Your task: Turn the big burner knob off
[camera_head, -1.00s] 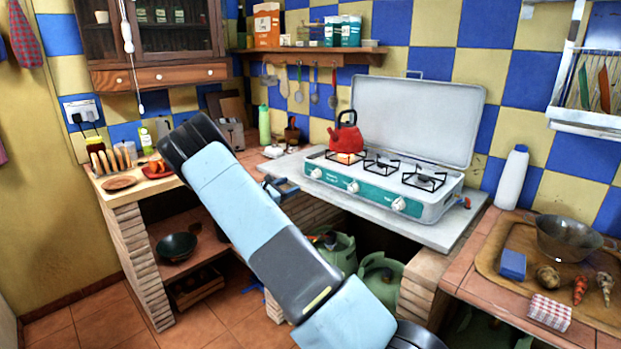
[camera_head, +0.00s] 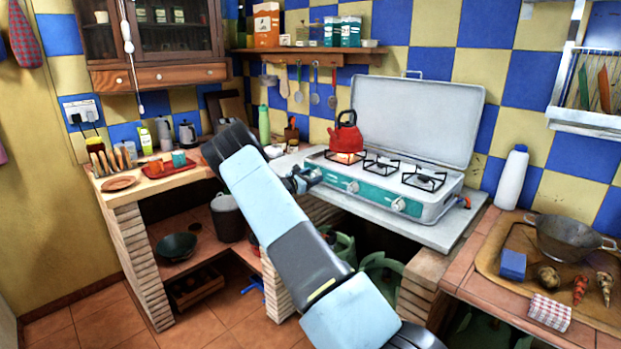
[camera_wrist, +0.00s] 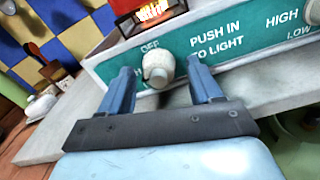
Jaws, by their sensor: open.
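The camping stove (camera_head: 447,207) has a teal front panel, an open lid and white knobs. Its left knob (camera_wrist: 158,70) shows in the wrist view, below the label OFF and left of PUSH IN TO LIGHT. My gripper (camera_head: 304,180) is at the left end of the panel in the head view and hides that knob there. In the wrist view its two blue fingers are open on either side of the knob; contact is not clear. The middle knob (camera_head: 352,187) and right knob (camera_head: 398,205) are visible. An orange flame (camera_wrist: 150,12) burns above the left knob.
A red kettle (camera_head: 346,136) stands over the left burner. The other two burners look bare. Green gas bottles (camera_head: 380,275) stand under the counter. A white bottle (camera_head: 512,178) and a wooden tray (camera_head: 490,262) with a metal colander (camera_head: 566,240) are on the right.

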